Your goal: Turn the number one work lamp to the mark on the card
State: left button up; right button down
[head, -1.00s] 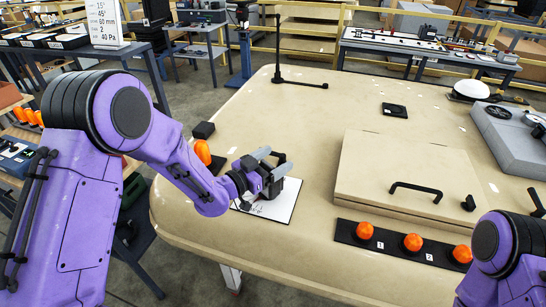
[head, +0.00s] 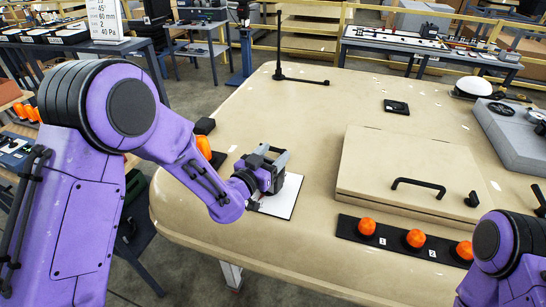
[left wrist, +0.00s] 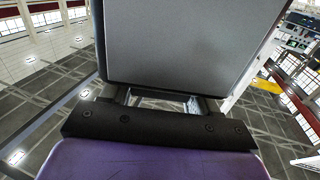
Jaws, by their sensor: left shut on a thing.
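My left gripper (head: 278,158) is over the left part of the beige table top. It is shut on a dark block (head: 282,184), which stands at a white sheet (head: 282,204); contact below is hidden. I cannot tell surely whether this block is the number one work lamp. In the left wrist view a flat grey face with a dark edge (left wrist: 185,45) fills the upper middle, close to the camera. The card (head: 104,18), with printed values such as 15° and 45°, stands at the upper left. My right gripper is not in view.
A black strip (head: 390,238) bears orange domes, two with readable labels 1 (head: 367,226) and 2 (head: 416,238). A beige lid with a black handle (head: 419,184) lies behind it. Another orange dome (head: 204,147) and a black box (head: 205,126) are close to my left forearm.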

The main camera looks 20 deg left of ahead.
pick_arm(q)
jog(key=o, duration=1)
jog(key=shift+c, duration=0.2)
jog(key=b+v, duration=0.4)
jog(key=v, duration=0.6)
jog(key=shift+s, duration=0.2)
